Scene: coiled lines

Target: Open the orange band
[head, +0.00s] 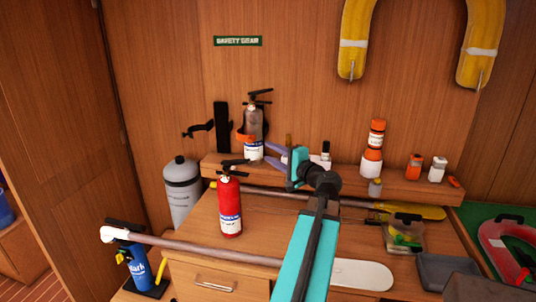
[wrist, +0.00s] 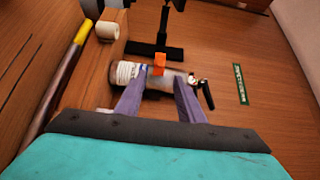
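The orange band (head: 243,136) sits around the middle of a dark grey fire extinguisher (head: 254,120) that stands upright on the shelf. In the wrist view the band (wrist: 159,65) shows as a small orange piece on the extinguisher (wrist: 128,74), which lies sideways in that picture. My gripper (head: 268,153) is just right of the extinguisher, with its purple fingers pointing at it. In the wrist view my gripper (wrist: 160,82) is open, its fingers spread to either side of the band.
A black wall bracket (head: 221,126) is left of the extinguisher. A red extinguisher (head: 230,204) stands on the desk in front, beside a grey cylinder (head: 182,190). Orange-and-white bottles (head: 373,148) stand on the shelf to the right. A long boat hook (head: 190,246) lies across the front.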

